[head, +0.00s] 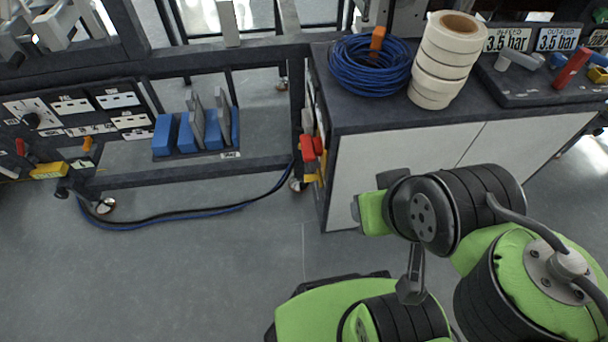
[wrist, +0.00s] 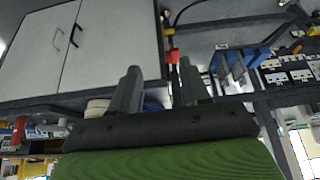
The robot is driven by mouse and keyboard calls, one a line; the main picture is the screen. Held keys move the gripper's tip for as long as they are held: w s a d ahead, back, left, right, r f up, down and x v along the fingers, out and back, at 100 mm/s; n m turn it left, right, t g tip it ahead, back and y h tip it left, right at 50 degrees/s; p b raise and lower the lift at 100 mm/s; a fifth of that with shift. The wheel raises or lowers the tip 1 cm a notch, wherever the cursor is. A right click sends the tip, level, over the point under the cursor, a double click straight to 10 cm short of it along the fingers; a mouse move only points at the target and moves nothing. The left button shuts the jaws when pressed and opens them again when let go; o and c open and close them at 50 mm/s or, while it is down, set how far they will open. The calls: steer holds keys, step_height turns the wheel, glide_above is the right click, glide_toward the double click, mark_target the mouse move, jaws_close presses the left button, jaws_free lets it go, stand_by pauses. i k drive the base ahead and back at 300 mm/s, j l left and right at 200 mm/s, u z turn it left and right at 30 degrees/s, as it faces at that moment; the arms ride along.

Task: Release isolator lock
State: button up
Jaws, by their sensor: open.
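A red block (head: 311,148) with yellow parts (head: 312,178) is mounted at the left end of the white cabinet, facing the frame opening. I cannot tell its lock parts apart at this size. In the wrist view, which looks upside down, the red part (wrist: 173,56) shows beyond and between my two fingers. My gripper (wrist: 158,82) is open and empty, with its grey fingers apart. Its fingers stay clear of the red part. In the head view my arm is at the lower right, in front of the cabinet, and the fingertips are not clearly seen.
A blue cable coil (head: 368,66) and white rolls (head: 443,62) stand on the cabinet top. Blue holders (head: 195,133) sit inside the dark frame at left. A red handle (head: 572,67) lies near pressure displays. A cable (head: 170,219) runs low along the frame. Floor in front is clear.

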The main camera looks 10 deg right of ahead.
mark_target(314, 177)
steer(key=i+j, duration=0.15)
steer(key=j, duration=0.25)
steer(key=i+j+z, duration=0.1)
steer(key=j, duration=0.25)
steer(key=i+j, duration=0.2)
steer(key=j, duration=0.2)
steer(key=i+j+z, duration=0.1)
steer(key=j, duration=0.3)
steer(key=i+j, duration=0.2)
steer(key=j, duration=0.2)
